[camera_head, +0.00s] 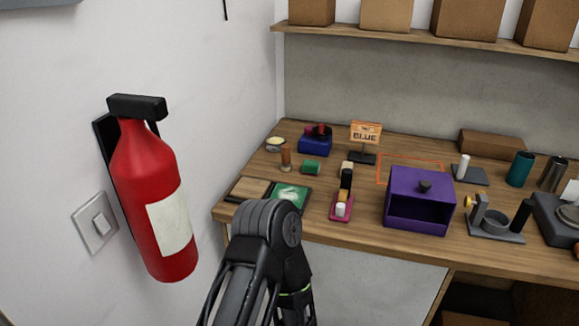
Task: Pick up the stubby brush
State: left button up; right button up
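I cannot tell for certain which item is the stubby brush. A short upright brown piece (286,158) at the left of the wooden desk is one candidate. A small pink tray (335,213) near the front edge holds a black, tan and white item (344,190), which is another. A dark grey arm link of mine rises from the bottom centre and ends in front of the desk's left front edge. Neither gripper's fingers show.
A purple open-fronted box (420,200), green block (310,167), blue bin (315,145), "BLUE" sign (366,133) and grey holder (497,225) stand on the desk (300,226). A red fire extinguisher (150,190) hangs on the left wall. Cardboard boxes fill the shelf (400,37).

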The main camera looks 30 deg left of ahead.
aim_at(286, 165)
jog(key=i+j, duration=0.1)
jog(key=i, duration=0.75)
jog(key=i+u, duration=0.25)
jog(key=u, duration=1.35)
